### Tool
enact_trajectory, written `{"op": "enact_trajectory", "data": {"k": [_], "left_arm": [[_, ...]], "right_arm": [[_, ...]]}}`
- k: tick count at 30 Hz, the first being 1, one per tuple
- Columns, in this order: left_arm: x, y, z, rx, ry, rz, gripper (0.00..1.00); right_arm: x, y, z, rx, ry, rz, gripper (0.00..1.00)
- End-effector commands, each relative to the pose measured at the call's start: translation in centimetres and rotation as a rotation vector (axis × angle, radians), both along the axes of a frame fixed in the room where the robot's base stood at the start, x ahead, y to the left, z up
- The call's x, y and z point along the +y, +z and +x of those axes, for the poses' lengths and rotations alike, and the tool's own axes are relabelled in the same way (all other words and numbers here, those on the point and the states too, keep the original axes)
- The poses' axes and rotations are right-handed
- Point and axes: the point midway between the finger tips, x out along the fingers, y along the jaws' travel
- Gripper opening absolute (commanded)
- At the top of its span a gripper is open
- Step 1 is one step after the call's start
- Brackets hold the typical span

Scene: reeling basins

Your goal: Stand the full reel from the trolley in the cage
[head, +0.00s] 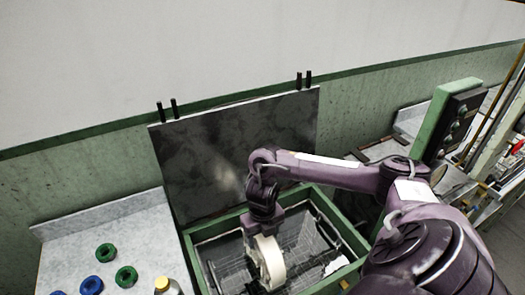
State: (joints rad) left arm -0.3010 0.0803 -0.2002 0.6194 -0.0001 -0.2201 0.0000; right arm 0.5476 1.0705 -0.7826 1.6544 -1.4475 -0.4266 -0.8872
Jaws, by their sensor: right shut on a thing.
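My right arm reaches in from the right, and its gripper (262,228) points down over the green-rimmed basin (190,252). The gripper is shut on a cream-white reel (268,262), which stands upright on its edge below the jaws. The reel is inside the wire cage (305,241) in the basin, or just above its floor; I cannot tell whether it touches. The fingertips are partly hidden by the gripper body and the reel. My left gripper is not in view.
A grey panel (215,150) stands upright behind the basin. On the left, a pale worktop (75,235) holds green rings (126,276), blue rings (91,285) and a yellow-capped bottle (162,284). A green post (440,120) with a dark control box stands at the right.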

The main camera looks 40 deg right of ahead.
Motion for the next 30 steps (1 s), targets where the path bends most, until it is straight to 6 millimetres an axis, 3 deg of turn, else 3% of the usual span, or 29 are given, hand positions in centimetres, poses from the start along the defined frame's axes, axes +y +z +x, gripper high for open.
{"op": "enact_trajectory", "data": {"k": [3, 30], "left_arm": [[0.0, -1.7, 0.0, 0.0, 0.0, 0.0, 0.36], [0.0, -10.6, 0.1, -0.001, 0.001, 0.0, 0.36]], "right_arm": [[0.0, -2.0, 0.0, -0.001, 0.0, 0.0, 0.33], [0.0, -12.8, 0.1, -0.001, -0.001, 0.001, 0.33]]}}
